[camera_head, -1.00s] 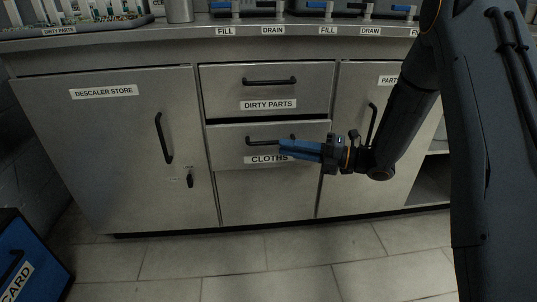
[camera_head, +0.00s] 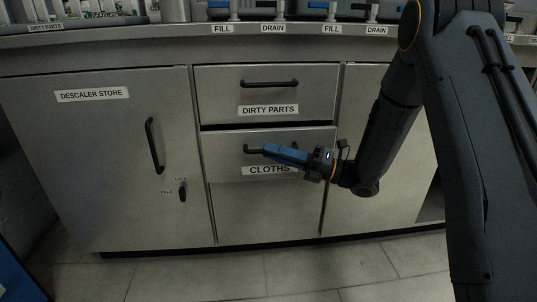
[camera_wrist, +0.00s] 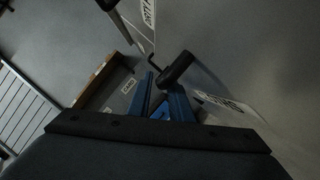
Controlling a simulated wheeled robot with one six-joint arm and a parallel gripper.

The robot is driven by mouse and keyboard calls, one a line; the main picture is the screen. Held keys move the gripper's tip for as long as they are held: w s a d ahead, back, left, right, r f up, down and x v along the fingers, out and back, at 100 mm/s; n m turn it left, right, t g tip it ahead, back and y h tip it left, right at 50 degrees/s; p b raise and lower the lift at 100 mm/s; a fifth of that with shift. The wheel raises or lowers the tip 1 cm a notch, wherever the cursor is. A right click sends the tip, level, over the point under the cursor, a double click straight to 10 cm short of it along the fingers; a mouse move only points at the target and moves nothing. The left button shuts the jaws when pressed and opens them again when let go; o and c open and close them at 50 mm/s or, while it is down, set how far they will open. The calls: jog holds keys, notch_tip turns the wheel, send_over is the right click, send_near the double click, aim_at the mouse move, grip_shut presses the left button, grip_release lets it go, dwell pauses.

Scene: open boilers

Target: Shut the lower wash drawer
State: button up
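The lower wash drawer (camera_head: 225,169), labelled CLOTHS, is a grey metal front below the DIRTY PARTS drawer (camera_head: 220,85). A dark gap shows along its top edge, and its front seems to stand a little out. Its black bar handle (camera_head: 252,149) is partly hidden by my gripper (camera_head: 267,150), whose blue fingers lie in front of it, pointing left. In the wrist view, my gripper (camera_wrist: 161,93) has its two blue fingers apart. The dark handle (camera_wrist: 177,68) overlaps the tip of one finger; I cannot tell if they touch.
The descaler store door (camera_head: 100,160) is on the left, with a vertical handle (camera_head: 154,146). The worktop (camera_head: 180,40) runs above the drawers. The tiled floor (camera_head: 210,279) in front is clear. A slatted thing (camera_wrist: 20,105) shows in the wrist view.

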jog(key=shift+x, duration=1.1)
